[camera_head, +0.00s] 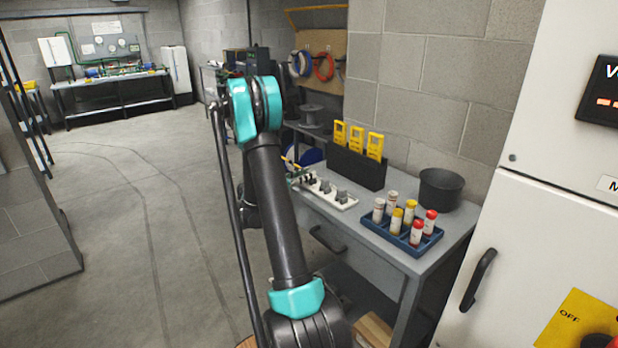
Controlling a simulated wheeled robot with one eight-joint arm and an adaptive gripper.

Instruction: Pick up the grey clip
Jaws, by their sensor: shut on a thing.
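Several small grey clips (341,197) stand in a row on a white strip (348,206) on the grey workbench, right of my arm. The clips at the strip's left end are small and dark, and I cannot make them out one by one. My arm rises through the middle of the view and covers the area left of the strip. My gripper is hidden behind my own arm links, so I cannot see its fingers or what is between them.
A white cabinet (550,200) stands close on the right. The floor (150,230) on the left is clear.

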